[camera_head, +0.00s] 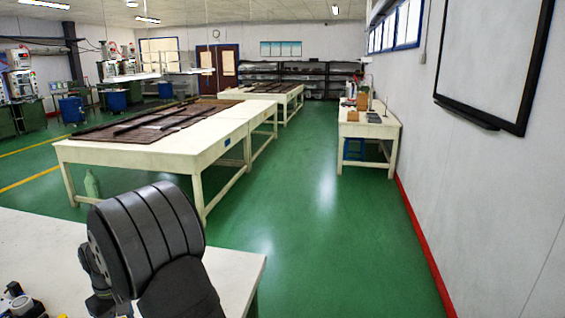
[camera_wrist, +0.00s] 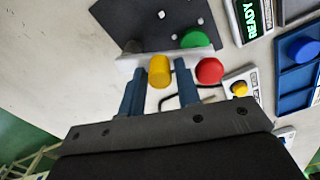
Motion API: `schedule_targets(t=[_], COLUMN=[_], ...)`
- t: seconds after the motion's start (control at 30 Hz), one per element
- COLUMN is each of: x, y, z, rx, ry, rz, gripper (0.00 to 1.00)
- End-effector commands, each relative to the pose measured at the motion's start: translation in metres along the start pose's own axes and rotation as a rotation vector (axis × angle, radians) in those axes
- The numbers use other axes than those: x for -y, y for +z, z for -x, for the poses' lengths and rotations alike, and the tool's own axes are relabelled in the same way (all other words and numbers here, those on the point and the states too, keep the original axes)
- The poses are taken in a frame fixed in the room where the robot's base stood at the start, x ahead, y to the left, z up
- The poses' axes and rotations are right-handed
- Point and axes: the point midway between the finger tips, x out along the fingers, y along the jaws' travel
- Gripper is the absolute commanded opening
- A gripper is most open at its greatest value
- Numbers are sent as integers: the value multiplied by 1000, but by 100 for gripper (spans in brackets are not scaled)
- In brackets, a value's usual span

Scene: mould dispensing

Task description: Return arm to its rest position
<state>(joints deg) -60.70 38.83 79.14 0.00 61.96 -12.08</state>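My gripper (camera_wrist: 159,72) shows in the wrist view with its two blue-grey fingers spread apart. A yellow cylinder (camera_wrist: 159,70) shows in the gap near the fingertips; the fingers do not visibly close on it. A white strip (camera_wrist: 125,62) lies across the view at the fingertips, beside a dark plate (camera_wrist: 150,22) with light spots. In the head view my dark, ribbed arm rises at the lower left over a white table (camera_head: 235,268), and my gripper cannot be made out there.
In the wrist view, a red knob (camera_wrist: 209,70), a green knob (camera_wrist: 196,39), a READY display (camera_wrist: 256,18) and a blue tray (camera_wrist: 284,83) with a blue round piece (camera_wrist: 303,46) lie around. Long workbenches (camera_head: 190,147) stand beyond; green floor (camera_head: 320,230) is clear.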

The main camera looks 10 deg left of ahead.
Motion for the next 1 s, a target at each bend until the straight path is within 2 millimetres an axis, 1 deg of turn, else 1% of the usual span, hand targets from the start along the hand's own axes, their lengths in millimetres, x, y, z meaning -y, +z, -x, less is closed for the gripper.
schedule_targets(t=[0.57, 1.0], x=[-8, -20], y=[-17, -26], z=[0, 0], rx=[2, 1], ry=[0, 0], rz=[-471, -837], gripper=[30, 30])
